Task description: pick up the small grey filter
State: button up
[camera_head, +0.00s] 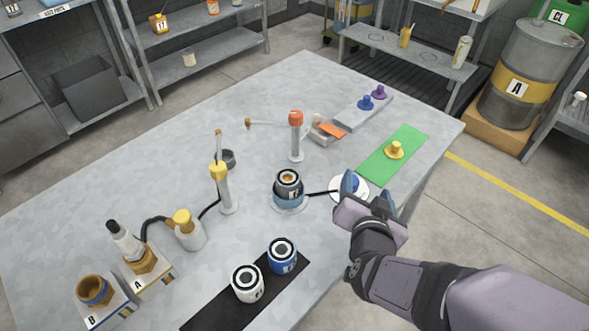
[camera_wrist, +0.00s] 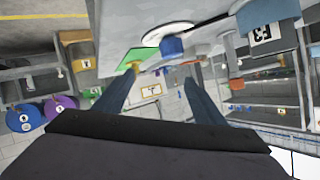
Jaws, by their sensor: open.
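I cannot tell for sure which filter is the small grey one. A pale grey-white filter (camera_head: 247,283) with a dark top stands on the black mat at the front of the table. A blue filter (camera_head: 283,256) stands beside it, up and right. A dark-topped filter with a blue lower part (camera_head: 289,186) stands on a clear round base near the table's middle. My gripper (camera_head: 368,190) is open at the table's right edge, over the white disc, apart from these filters. In the wrist view my gripper (camera_wrist: 158,88) has nothing between its fingers.
A white disc (camera_head: 335,188) lies close to my gripper. A green mat (camera_head: 393,155) holds a yellow knobbed piece (camera_head: 396,150). Upright yellow-topped (camera_head: 220,180) and orange-topped (camera_head: 295,130) posts stand on the table. Brown fittings fill the front left. The table's far left is clear.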

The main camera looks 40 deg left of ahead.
aim_at(288, 185)
jog(key=s+a+n+y, duration=0.1)
jog(key=s+a+n, duration=0.1)
jog(key=s, duration=0.2)
jog(key=s+a+n+y+p, duration=0.1)
jog(key=s+a+n, duration=0.1)
jog(key=s, duration=0.3)
jog(key=s+a+n+p, duration=0.1)
jog(key=s+a+n, duration=0.1)
jog(key=s+a, duration=0.2)
jog(key=shift+s+r+g+y, duration=0.25)
jog(key=shift+s+g+y, duration=0.15)
jog(key=shift+s, duration=0.05)
jog(key=shift+s+a+f+n, duration=0.1)
jog(key=shift+s+n, duration=0.3)
jog(key=shift+x, duration=1.15)
jog(key=shift+w+a, duration=0.15)
jog(key=shift+a, duration=0.1)
jog(key=shift+w+a+p, duration=0.5)
jog(key=shift+w+a, duration=0.55)
jog(key=shift+a, duration=0.15)
jog(key=shift+x, duration=0.8)
jog(key=c, duration=1.3)
